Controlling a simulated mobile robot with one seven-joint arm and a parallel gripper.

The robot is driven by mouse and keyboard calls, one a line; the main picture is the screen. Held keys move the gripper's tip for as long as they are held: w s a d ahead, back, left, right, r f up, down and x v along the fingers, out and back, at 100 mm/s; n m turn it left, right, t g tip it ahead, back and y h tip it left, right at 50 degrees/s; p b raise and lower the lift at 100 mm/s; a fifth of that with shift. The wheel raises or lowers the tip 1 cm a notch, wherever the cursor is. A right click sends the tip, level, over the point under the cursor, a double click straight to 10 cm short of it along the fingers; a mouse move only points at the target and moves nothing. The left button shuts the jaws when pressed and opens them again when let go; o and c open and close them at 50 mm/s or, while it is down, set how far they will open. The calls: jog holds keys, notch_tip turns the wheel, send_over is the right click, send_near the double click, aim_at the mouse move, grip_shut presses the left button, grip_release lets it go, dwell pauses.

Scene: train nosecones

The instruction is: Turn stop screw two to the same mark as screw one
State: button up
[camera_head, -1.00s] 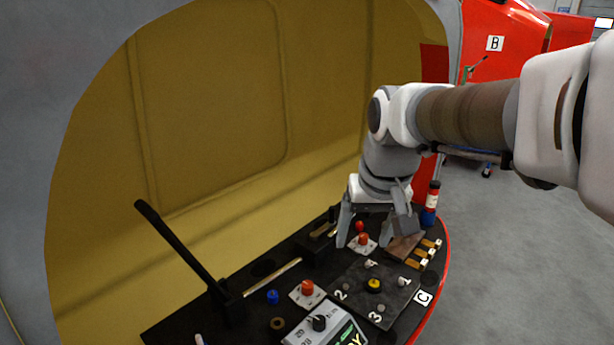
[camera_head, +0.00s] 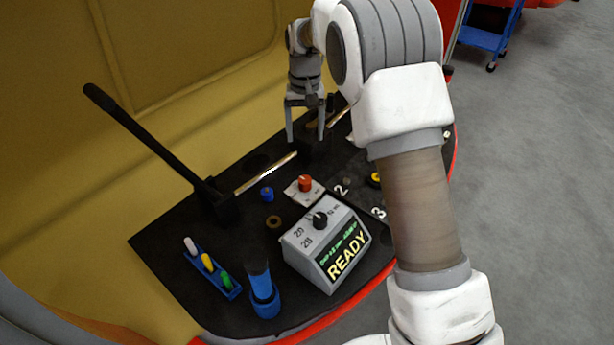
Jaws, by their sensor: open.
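A red knob (camera_head: 305,183) stands on a white marked plate (camera_head: 296,196) at the middle of the black panel. The second red knob seen earlier is now hidden behind my arm. Small grey pegs stand by printed numbers on a dark plate; the peg by the 2 (camera_head: 347,181) shows, and others are hidden. I cannot tell which of these parts are the stop screws, and the marks are too small to read. My gripper (camera_head: 305,136) points down, open and empty, over the back of the panel, behind the red knob and apart from it.
A grey READY box (camera_head: 328,245) with a black dial stands in front. A long black lever (camera_head: 150,142) rises at left. A blue holder (camera_head: 263,295), coloured pegs (camera_head: 208,263), a blue knob (camera_head: 267,194) and a partly hidden yellow knob (camera_head: 375,179) are around.

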aim_at(305, 180)
notch_tip(305, 180, down, 18)
jog(key=b, duration=0.3)
jog(key=shift+r+b, duration=0.25)
jog(key=shift+b, duration=0.15)
grip_shut()
